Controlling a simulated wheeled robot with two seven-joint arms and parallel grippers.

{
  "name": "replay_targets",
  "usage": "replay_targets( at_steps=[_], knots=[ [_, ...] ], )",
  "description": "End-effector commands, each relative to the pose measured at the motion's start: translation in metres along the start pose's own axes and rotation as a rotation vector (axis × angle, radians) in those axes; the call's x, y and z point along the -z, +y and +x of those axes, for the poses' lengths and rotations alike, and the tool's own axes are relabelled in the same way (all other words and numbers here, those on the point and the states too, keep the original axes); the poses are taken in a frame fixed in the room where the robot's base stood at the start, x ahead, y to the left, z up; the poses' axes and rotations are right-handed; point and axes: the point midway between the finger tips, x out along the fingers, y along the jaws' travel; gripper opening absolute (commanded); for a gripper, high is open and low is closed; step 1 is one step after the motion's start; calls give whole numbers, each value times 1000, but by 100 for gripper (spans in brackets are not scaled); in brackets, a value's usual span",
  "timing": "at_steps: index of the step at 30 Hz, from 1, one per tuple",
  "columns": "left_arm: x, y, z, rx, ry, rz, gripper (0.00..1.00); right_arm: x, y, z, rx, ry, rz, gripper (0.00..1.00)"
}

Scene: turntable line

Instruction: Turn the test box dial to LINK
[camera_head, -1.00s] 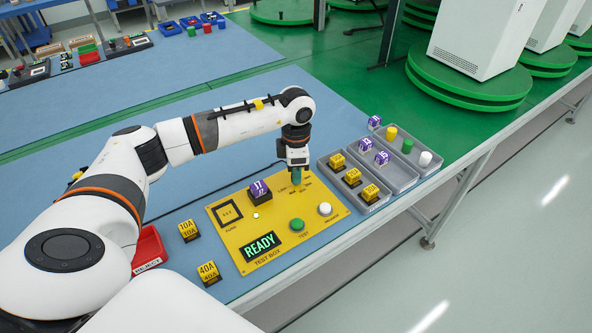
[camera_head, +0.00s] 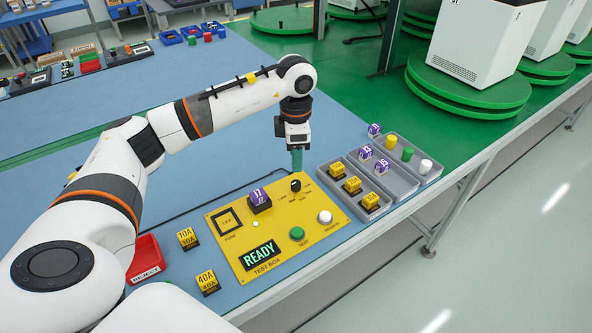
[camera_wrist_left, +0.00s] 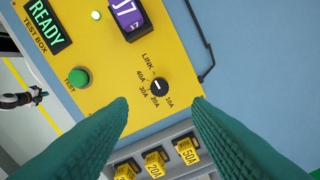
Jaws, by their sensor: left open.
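The yellow test box (camera_head: 228,243) lies on the blue bench, its display lit READY. Its black dial (camera_head: 296,185) is near the box's far right corner. In the wrist view the dial (camera_wrist_left: 159,86) is ringed by the labels LINK, 40A, 30A, 20A and 10A. A small light mark shows on the dial, but I cannot tell for certain which label it points at. My left gripper (camera_head: 296,165) is above the dial, apart from it. Its green fingers (camera_wrist_left: 160,108) are open and empty, with the dial seen between them. My right gripper is not in view.
A purple block (camera_head: 259,198) sits on the box, with a green button (camera_head: 297,233) and a white button (camera_head: 325,216). Grey trays (camera_head: 385,170) with blocks stand right of the box. Two yellow blocks and a red reject bin (camera_head: 146,258) are left.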

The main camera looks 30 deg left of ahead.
Motion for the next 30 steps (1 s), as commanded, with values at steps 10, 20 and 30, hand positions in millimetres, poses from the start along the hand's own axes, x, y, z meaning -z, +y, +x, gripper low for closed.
replay_targets(
  at_steps=[10, 20, 30],
  knots=[
    [0, 0, -38, 1, 1, 0, 45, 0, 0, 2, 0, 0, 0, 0],
    [0, 0, -38, 0, 0, 0, 45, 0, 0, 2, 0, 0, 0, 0],
    [0, 0, -38, 0, 0, 1, 45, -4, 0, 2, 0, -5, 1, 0]
  ],
)
